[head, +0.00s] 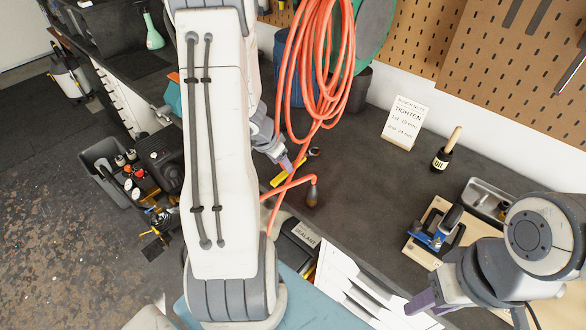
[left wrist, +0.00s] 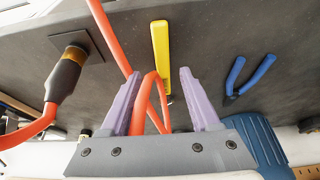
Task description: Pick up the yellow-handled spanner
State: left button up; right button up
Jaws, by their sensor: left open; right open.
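The yellow-handled spanner (head: 276,182) lies on the dark bench top, partly hidden by my left gripper and the orange hose in the head view. In the left wrist view its yellow handle (left wrist: 160,48) lies beyond the fingertips, between their lines; its lower end is partly hidden by the hose. My left gripper (head: 284,163) is open, its purple fingers also showing in the left wrist view (left wrist: 160,82). A loop of orange hose (left wrist: 146,100) shows between the fingers; I cannot tell whether it touches them. My right gripper (head: 424,300) is open over the front right.
The coiled orange hose (head: 318,70) hangs behind, its run ending at a dark nozzle (head: 312,194) beside the spanner. Blue pliers (left wrist: 250,75) lie to the right in the wrist view. A note card (head: 404,122), an oil bottle (head: 446,150) and a blue clamp tool (head: 436,236) stand right.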

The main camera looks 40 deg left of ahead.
aim_at(285, 172)
pick_arm(q)
jog(key=shift+a+x, duration=0.1)
jog(key=shift+x, duration=1.05)
jog(key=shift+a+x, duration=0.15)
jog(key=shift+x, duration=0.95)
grip_shut()
